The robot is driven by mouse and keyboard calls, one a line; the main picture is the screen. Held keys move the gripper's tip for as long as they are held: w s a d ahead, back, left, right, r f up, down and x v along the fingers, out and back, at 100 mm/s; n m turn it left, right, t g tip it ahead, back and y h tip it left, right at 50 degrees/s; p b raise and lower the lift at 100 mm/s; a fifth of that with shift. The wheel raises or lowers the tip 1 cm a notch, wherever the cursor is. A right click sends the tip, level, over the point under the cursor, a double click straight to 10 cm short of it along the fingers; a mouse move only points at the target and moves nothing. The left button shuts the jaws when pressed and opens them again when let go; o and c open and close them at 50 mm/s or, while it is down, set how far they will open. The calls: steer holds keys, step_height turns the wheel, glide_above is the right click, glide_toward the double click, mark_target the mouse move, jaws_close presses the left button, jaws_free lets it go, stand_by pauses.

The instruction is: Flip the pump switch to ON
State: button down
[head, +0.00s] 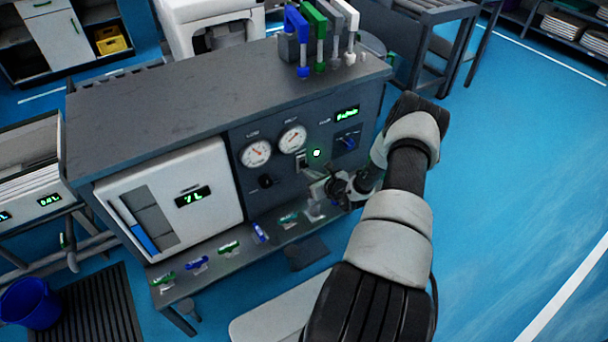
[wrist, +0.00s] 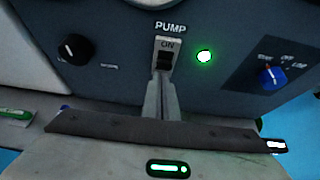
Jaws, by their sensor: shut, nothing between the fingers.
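The pump switch (wrist: 165,58) is on the dark front panel under the PUMP label, with a light plate marked ON above its dark lever. It also shows in the head view (head: 301,160). A round lamp (wrist: 204,56) just right of it glows green. My gripper (wrist: 163,80) is shut and empty, its fingertips at the lower edge of the switch. I cannot tell whether they touch it. In the head view my gripper (head: 312,180) is in front of the panel, just below the switch. The lower part of the switch is partly hidden by the fingertips.
A black knob (wrist: 72,47) is left of the switch and a blue knob (wrist: 272,77) is to the right. Two gauges (head: 257,154) sit above on the panel. A shelf (head: 215,268) with several small coloured items runs below. Blue floor at right is free.

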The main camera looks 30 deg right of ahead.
steer(key=shift+s+d+r+p, duration=0.1)
steer(key=shift+d+r+p, duration=0.05)
steer(key=shift+r+p, duration=0.4)
stand_by(0.4)
